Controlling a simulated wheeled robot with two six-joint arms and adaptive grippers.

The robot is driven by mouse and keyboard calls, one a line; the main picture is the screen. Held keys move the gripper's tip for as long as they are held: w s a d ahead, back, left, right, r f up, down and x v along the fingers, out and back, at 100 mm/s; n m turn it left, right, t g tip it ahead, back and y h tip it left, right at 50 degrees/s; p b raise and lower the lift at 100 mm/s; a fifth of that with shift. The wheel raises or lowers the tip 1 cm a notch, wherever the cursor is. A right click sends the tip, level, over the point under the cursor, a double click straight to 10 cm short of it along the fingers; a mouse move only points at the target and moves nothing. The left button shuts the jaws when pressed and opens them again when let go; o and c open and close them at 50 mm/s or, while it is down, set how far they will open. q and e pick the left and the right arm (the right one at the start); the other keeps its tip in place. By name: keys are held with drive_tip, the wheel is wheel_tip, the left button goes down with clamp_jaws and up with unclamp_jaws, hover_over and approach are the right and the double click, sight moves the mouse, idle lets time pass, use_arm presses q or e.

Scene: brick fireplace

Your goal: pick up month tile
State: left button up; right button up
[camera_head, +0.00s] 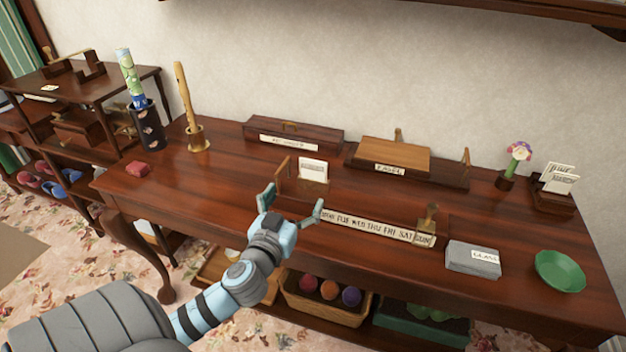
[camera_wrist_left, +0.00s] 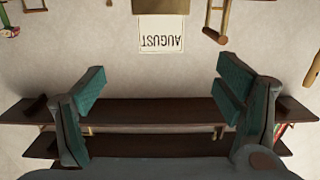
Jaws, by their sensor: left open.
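A white month tile (camera_head: 313,170) stands in a small wooden holder (camera_head: 290,183) near the middle of the table. In the left wrist view, which is upside down, a white tile (camera_wrist_left: 161,33) reading AUGUST shows at the top centre. My left gripper (camera_head: 291,204) is open and empty, in front of the holder in the head view. In the left wrist view its fingers (camera_wrist_left: 160,80) are spread wide, with the tile apart from them. More white cards (camera_head: 560,178), one seeming to read JUNE, stand in a rack at the right. My right gripper is not in view.
A weekday strip (camera_head: 370,226) lies to the right of my left gripper. A grey box (camera_head: 472,260) and green bowl (camera_head: 560,271) are at the right. Long wooden boxes (camera_head: 300,136) line the back.

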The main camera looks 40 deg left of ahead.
sight(313, 168)
use_arm(q)
drive_tip(key=x, duration=1.3)
drive_tip(key=shift+w+a+f, duration=0.1)
drive_tip(key=shift+w+a, duration=0.1)
drive_tip(key=shift+w, duration=0.15)
drive_tip(key=shift+s, duration=0.1)
drive_tip(key=c, duration=1.3)
